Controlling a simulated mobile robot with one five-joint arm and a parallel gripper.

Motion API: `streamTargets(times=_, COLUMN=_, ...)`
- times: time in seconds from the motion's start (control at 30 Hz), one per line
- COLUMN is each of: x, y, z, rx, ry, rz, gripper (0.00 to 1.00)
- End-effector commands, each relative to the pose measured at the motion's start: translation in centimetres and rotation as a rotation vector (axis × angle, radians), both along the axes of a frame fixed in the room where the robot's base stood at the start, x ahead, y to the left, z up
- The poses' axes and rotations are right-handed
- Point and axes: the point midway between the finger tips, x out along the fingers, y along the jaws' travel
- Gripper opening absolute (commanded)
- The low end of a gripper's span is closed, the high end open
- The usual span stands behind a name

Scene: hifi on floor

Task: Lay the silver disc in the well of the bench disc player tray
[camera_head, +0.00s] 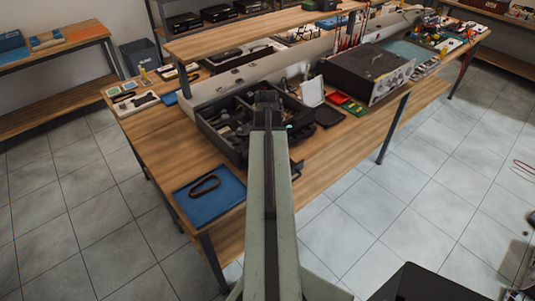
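My arm reaches up the middle of the view, and my gripper (267,101) is at its far end, over or in front of a dark open case on the bench. The fingers are too small and dark to tell open from shut. I cannot make out a silver disc. I cannot pick out a disc player tray with a well for certain. A large dark unit with a pale front panel (368,74) stands on the bench to the right of my gripper; no open tray shows on it. My arm hides part of the case and bench.
The dark open case (213,134) holds several small parts. A blue mat (222,191) with a black loop (205,186) lies at the bench's near left corner. Small red and green pieces (347,102) lie beside the unit. A raised shelf (235,34) runs behind.

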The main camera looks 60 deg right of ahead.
Motion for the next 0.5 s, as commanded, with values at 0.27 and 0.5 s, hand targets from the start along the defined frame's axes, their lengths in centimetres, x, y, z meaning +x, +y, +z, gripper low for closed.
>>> streamTargets(times=0.27, x=0.03, y=0.02, z=-0.5, rx=0.0, ry=0.0, rz=0.001, gripper=0.0)
streamTargets(times=0.5, x=0.04, y=0.04, z=-0.52, rx=0.0, ry=0.0, rz=0.001, gripper=0.0)
